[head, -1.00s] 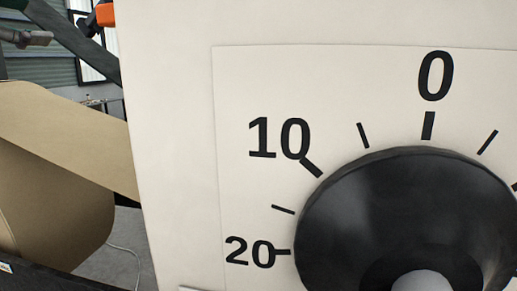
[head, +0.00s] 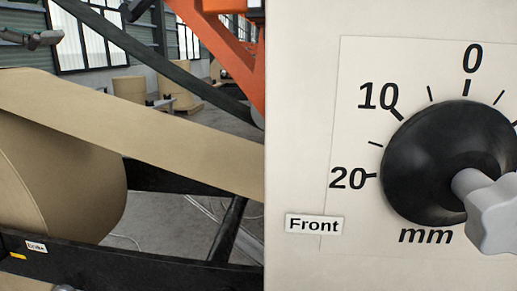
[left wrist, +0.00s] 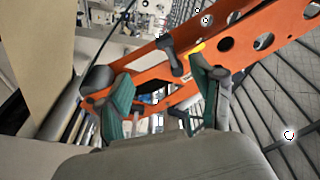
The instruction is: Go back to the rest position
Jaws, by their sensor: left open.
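My left gripper (left wrist: 160,98) shows in the left wrist view with its two green-padded fingers spread apart and nothing between them. Behind the fingers an orange perforated beam (left wrist: 262,42) crosses the picture; whether they touch it, I cannot tell. My right gripper is in neither view. In the head view a cream panel (head: 300,120) fills the right side. It carries a black dial (head: 420,150) marked 0, 10 and 20 mm, with a pale grey star knob (head: 495,212) and a "Front" label (head: 314,223).
A large kraft paper roll (head: 60,185) stands at the left, its web (head: 150,135) running to the panel. A black frame rail (head: 130,268) lies below. An orange arm-like frame (head: 225,55) rises behind. Farther back are more brown rolls (head: 128,90) and open floor.

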